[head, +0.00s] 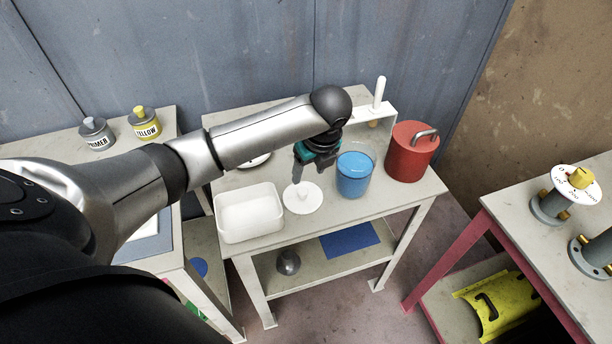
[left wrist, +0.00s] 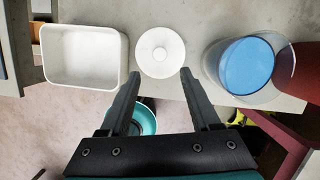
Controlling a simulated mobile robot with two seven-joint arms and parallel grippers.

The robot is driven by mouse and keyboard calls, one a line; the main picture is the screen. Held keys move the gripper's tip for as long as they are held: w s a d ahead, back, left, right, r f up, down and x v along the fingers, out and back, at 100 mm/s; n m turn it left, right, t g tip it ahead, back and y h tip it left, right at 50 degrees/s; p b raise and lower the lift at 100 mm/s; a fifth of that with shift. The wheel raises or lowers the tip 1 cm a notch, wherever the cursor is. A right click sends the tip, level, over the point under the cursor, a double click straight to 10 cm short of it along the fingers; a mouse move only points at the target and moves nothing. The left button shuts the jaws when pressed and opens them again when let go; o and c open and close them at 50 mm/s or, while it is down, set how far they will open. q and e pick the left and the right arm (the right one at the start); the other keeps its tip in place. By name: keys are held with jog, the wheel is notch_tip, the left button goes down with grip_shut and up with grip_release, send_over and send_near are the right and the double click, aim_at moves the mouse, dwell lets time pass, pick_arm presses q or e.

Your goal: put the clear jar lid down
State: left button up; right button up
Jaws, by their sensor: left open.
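The jar lid (head: 303,198) is a pale round disc with a small knob on top. It lies on the middle table near its front edge, knob up, and also shows in the left wrist view (left wrist: 160,52). The jar (head: 355,173) is clear with blue contents and stands without a lid to the right of it; it shows in the left wrist view too (left wrist: 247,66). My left gripper (head: 308,168) is open and empty above the lid. In the left wrist view its two fingertips (left wrist: 160,76) are apart, with the lid just past them. My right gripper is out of view.
A white open tray (head: 249,236) stands left of the lid. A red canister (head: 411,152) with a grey handle stands right of the jar. A white rack (head: 376,111) is behind. The primer pot (head: 97,134) and yellow pot (head: 145,123) are on the left table.

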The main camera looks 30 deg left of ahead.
pick_arm(q)
jog(key=shift+v, duration=1.25)
